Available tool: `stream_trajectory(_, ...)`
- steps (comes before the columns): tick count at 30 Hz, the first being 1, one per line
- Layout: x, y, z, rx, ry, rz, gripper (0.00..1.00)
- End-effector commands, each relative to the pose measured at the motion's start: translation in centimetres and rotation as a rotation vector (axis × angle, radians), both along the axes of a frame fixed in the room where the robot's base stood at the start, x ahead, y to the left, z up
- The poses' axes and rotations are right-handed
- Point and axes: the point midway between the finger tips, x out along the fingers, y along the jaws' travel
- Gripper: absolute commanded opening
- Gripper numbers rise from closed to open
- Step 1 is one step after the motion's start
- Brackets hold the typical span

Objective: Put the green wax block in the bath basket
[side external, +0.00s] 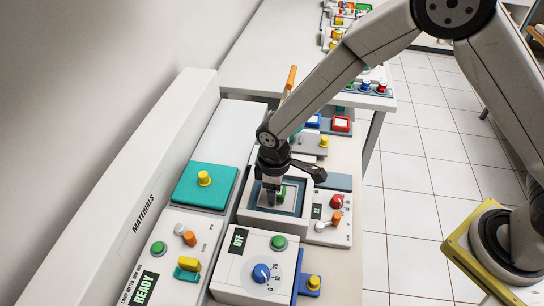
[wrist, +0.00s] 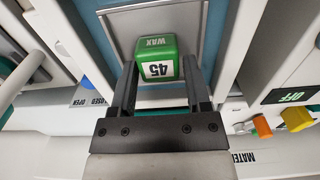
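The green wax block (wrist: 158,68), marked "WAX" and "45", sits between my two fingertips in the wrist view. My gripper (wrist: 161,78) is shut on it, with one finger close against each side. In the side view my gripper (side external: 273,193) points down inside a pale square bath (side external: 246,213) with a blue-grey inside. The wrist view shows a grey panel or tray beyond the block. I cannot tell whether the block touches the bottom, and the basket is hard to make out.
A control box (side external: 250,267) with a blue dial and an "OFF" display stands in front of the bath. A teal plate (side external: 215,187) with a yellow knob lies to the left. A panel (side external: 331,231) with red and orange knobs is close on the right.

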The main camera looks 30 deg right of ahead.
Motion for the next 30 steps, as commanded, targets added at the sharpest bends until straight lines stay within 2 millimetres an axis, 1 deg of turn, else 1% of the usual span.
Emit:
stream_trajectory(1, 0.0, 0.0, 0.0, 0.000, 0.000, 0.000, 0.80)
stream_trajectory(2, 0.0, 0.0, 0.0, 0.000, 0.000, 0.000, 0.90)
stream_trajectory(11, 0.0, 0.0, 0.0, 0.000, 0.000, 0.000, 0.90)
stream_trajectory(17, 0.0, 0.0, 0.6, 0.001, -0.002, 0.000, 0.90)
stream_trajectory(23, 0.1, 0.0, 2.3, 0.001, -0.003, 0.000, 0.90)
stream_trajectory(30, 0.0, 0.0, 5.2, 0.001, -0.003, 0.000, 0.90)
